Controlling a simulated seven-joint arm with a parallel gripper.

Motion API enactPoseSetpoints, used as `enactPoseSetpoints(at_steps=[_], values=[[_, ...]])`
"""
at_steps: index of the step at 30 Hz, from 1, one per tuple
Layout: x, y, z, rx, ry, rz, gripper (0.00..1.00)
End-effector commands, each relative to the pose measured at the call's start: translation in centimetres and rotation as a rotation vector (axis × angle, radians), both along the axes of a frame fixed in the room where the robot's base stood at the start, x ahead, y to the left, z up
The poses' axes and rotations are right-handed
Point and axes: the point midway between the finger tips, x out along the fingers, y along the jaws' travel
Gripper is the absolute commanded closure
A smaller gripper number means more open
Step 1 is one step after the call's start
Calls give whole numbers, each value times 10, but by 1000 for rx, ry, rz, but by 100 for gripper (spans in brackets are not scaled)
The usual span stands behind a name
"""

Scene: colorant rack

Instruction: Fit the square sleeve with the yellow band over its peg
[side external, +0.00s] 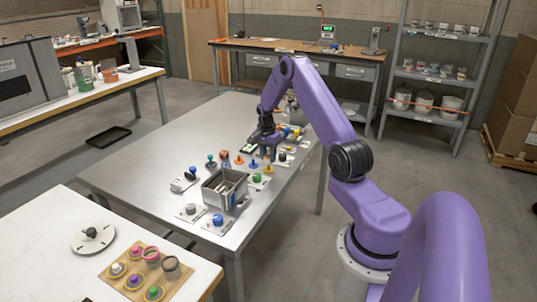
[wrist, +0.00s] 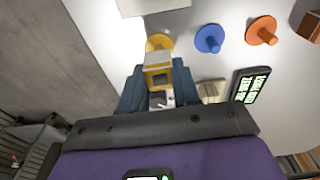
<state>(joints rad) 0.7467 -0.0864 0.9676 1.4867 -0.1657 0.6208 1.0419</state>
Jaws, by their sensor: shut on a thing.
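My gripper (wrist: 158,88) is shut on the square sleeve with the yellow band (wrist: 157,73). The sleeve is pale with a square opening, and the fingers press on both its sides. In the wrist view a yellow round base (wrist: 156,43) shows just beyond the sleeve, partly hidden by it. I cannot tell whether the sleeve touches that base or how they line up, and its peg is not clearly visible. In the side view my gripper (side external: 265,143) is low over the metal table, and the sleeve is too small and covered to make out there.
A blue peg on a round base (wrist: 209,39) and an orange one (wrist: 262,32) stand to the right. A brown-orange block (wrist: 311,27) is farther right. A black display (wrist: 250,85) lies nearby. A grey bin (side external: 225,188) stands on the metal table (side external: 150,150), whose left part is clear.

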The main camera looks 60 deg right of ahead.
Motion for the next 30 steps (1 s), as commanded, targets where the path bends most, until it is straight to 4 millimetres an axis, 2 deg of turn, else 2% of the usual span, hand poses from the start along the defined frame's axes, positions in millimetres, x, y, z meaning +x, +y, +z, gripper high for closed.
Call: enactPoseSetpoints(at_steps=[30], values=[[0, 0, -22, 0, 1, -1, 100]])
